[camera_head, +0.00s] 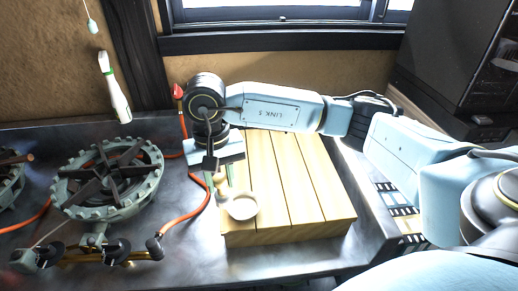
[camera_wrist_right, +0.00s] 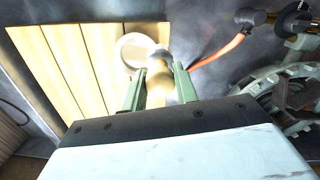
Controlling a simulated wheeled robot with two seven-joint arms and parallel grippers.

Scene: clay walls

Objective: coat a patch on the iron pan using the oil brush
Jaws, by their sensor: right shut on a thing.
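My right gripper (camera_head: 222,176) points down over the left part of the wooden board and is shut on the oil brush (camera_head: 221,188). In the right wrist view, its two green fingers (camera_wrist_right: 160,84) close on the brush's pale, rounded handle (camera_wrist_right: 158,95). The brush's lower end is at the rim of a small pale bowl (camera_head: 242,207); I cannot tell whether it touches. The bowl also shows in the right wrist view (camera_wrist_right: 130,48). I can make out no iron pan in either view. My left gripper is out of view.
The slatted wooden board (camera_head: 300,190) lies on the dark metal counter (camera_head: 190,255). A gas burner (camera_head: 108,180) with an orange hose (camera_head: 190,216) stands to the left. A white bottle-like thing (camera_head: 115,92) is by the wall. A window (camera_head: 285,12) is behind.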

